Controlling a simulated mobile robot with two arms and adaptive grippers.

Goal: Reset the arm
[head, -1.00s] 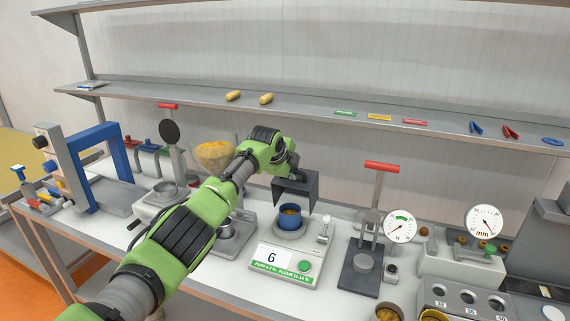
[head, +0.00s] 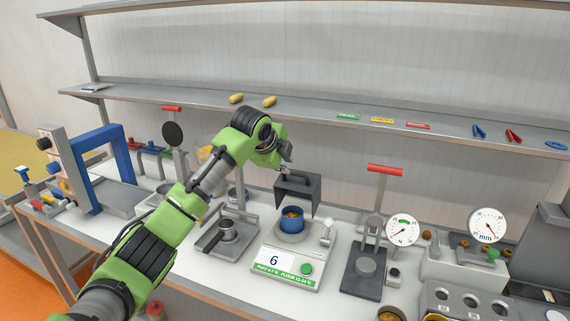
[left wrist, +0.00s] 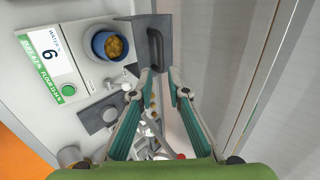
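My left arm reaches in from the lower left. My left gripper (head: 287,168) is above the bench, just over the dark grey open box-shaped piece (head: 299,192) that stands behind the blue cup. In the left wrist view the two fingertips (left wrist: 163,76) have a narrow gap with nothing seen between them. The dark piece (left wrist: 140,45) and its handle show just beyond the tips. The handle looks clear of the fingers, though the gap is small. The blue cup (head: 286,222) holds yellow-brown bits and sits on the white scale (head: 280,270), which reads 6. My right gripper is not seen.
A press with a red handle (head: 385,169) and two dial gauges (head: 401,230) stand to the right. A blue frame (head: 90,178) stands at the left. A funnel partly behind my arm and a grey tray (head: 215,238) are near. The shelf (head: 320,112) runs behind.

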